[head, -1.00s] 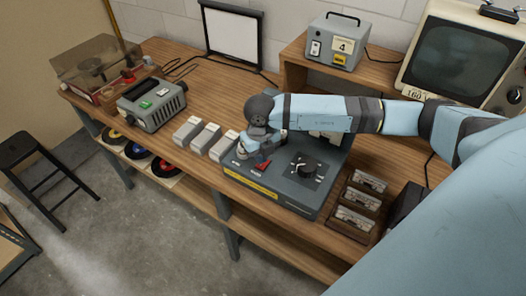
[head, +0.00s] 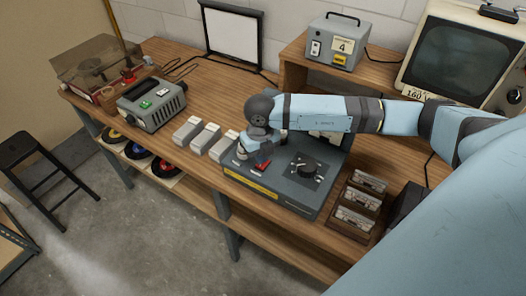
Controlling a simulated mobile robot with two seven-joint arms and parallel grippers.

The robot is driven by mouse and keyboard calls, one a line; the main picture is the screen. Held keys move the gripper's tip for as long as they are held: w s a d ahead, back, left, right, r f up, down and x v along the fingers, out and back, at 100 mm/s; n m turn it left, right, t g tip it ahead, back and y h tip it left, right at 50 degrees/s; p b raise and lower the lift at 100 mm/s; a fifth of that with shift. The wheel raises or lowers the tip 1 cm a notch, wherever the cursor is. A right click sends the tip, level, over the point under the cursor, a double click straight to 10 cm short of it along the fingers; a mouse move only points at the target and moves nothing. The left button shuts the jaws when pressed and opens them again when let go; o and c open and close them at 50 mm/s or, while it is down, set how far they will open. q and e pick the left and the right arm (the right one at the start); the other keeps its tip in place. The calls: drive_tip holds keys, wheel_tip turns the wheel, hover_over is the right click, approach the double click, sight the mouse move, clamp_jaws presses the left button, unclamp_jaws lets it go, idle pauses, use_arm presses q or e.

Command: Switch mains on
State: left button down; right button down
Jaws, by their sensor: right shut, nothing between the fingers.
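A dark grey console (head: 275,190) with a yellow label strip along its front edge lies on the wooden bench. A red switch (head: 264,165) sits on the left part of its top panel. My left gripper is not in view.
A grey box numbered 4 (head: 336,47) and a monitor (head: 459,57) stand on the raised shelf behind. White boxes (head: 205,138) stand left of the console. A cassette rack (head: 358,203) is close on its right.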

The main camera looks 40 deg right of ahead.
drive_tip(key=shift+f+b, duration=1.1)
drive_tip(key=shift+f, duration=0.25)
idle(0.8)
drive_tip(key=shift+r, duration=0.1)
drive_tip(key=shift+r+p, duration=0.6)
drive_tip(key=shift+r, duration=0.2)
drive_tip(key=shift+r+p, duration=1.35)
drive_tip(key=shift+r, duration=1.3)
drive_tip(key=shift+a, duration=0.1)
